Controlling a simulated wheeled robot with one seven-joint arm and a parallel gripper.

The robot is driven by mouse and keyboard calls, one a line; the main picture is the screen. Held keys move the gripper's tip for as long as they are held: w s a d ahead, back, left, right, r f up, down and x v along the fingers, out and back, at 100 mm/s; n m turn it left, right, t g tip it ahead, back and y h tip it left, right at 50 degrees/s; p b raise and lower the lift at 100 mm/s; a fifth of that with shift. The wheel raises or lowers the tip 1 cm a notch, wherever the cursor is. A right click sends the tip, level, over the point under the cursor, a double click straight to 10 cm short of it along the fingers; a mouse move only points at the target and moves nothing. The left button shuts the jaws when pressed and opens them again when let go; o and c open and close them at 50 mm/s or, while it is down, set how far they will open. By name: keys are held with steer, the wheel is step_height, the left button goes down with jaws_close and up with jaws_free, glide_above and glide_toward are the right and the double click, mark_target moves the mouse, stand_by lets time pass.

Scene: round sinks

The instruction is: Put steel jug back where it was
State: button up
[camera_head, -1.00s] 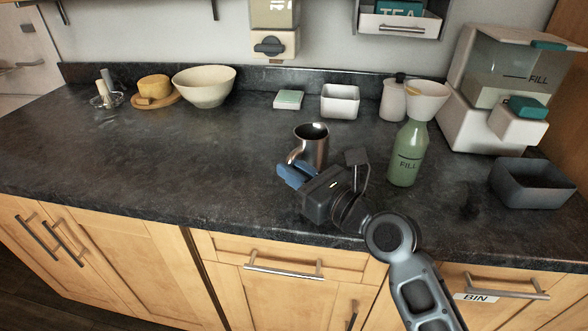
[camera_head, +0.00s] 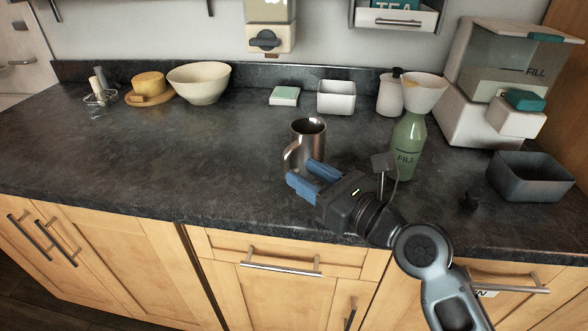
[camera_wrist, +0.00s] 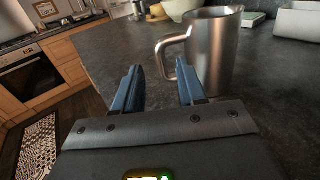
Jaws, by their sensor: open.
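The steel jug (camera_head: 307,140) stands upright on the dark countertop, with its handle toward the left. My gripper (camera_head: 305,176) is just in front of the jug, its blue fingers apart and empty. In the wrist view the jug (camera_wrist: 215,52) is beyond my fingertips (camera_wrist: 160,76), slightly to the right. In the head view the fingers overlap the lower part of the jug, so contact there is hard to tell.
A green bottle with a funnel (camera_head: 407,145) stands right of the jug. A dark grey bin (camera_head: 530,178) is farther right. A white square dish (camera_head: 336,98) and a cream bowl (camera_head: 199,84) are behind. The counter (camera_head: 150,160) on the left is clear.

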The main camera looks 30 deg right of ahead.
steer(key=shift+v, duration=1.5)
